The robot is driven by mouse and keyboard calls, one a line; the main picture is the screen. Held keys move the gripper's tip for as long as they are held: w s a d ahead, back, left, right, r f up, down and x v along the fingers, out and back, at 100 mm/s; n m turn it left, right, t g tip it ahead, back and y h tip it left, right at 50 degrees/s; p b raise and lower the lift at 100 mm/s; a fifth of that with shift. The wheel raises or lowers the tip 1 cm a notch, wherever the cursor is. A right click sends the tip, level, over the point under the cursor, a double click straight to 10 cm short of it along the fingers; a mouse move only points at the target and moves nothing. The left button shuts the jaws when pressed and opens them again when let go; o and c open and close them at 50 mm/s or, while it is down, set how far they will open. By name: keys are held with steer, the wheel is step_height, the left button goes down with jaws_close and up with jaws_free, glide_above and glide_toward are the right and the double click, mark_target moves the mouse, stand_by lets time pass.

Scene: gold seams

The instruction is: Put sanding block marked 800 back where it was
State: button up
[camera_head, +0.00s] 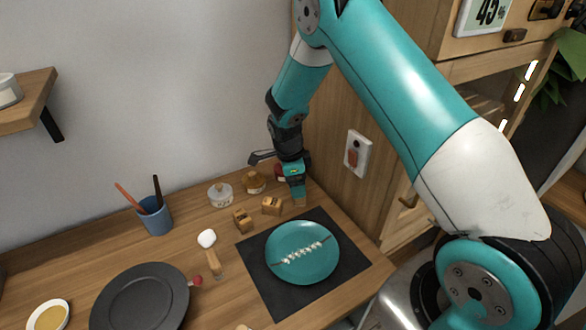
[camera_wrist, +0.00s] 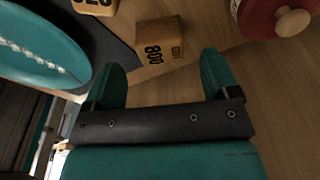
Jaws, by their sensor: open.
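The sanding block marked 800 (camera_wrist: 160,45) is a small wooden block, lying on the table just beyond my fingertips in the wrist view. In the head view it appears to be the block (camera_head: 271,206) just left of my gripper (camera_head: 298,194), by the dark mat's back edge. My gripper (camera_wrist: 163,66) is open and empty, its two teal fingers spread apart. A second marked block (camera_wrist: 95,4) is cut off at the top of the wrist view; its number seems to end in 20. It appears to be the block (camera_head: 242,221) farther left in the head view.
A teal plate (camera_head: 290,268) with a white seam lies on the dark mat (camera_head: 258,282). A red jar with a wooden knob (camera_wrist: 272,18) stands near my gripper. A lidded glass jar (camera_head: 220,195), blue cup (camera_head: 155,216) and dark plate (camera_head: 140,300) stand left. The cabinet wall is close on the right.

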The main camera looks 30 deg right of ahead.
steer(key=s+a+r+n+y+b, duration=0.1)
steer(key=s+a+r+n, duration=0.15)
steer(key=r, duration=0.45)
steer(key=s+a+r+n+b, duration=0.1)
steer(key=a+r+n, duration=0.3)
steer(key=r, duration=0.3)
steer(key=s+a+r+n+y, duration=0.1)
steer(key=s+a+r+n, duration=0.2)
steer(key=s+n, duration=0.4)
steer(key=s+a+r+n+y, duration=0.2)
steer(key=s+a+r+n, duration=0.2)
steer(key=s+n, duration=0.4)
steer(key=s+a+r+n+y, duration=0.1)
steer(key=s+a+r+n, duration=0.3)
steer(key=s+n, duration=0.4)
steer(key=shift+s+a+r+t+y, duration=0.15)
steer(key=shift+s+r+t+y, duration=0.2)
steer(key=shift+s, duration=0.9)
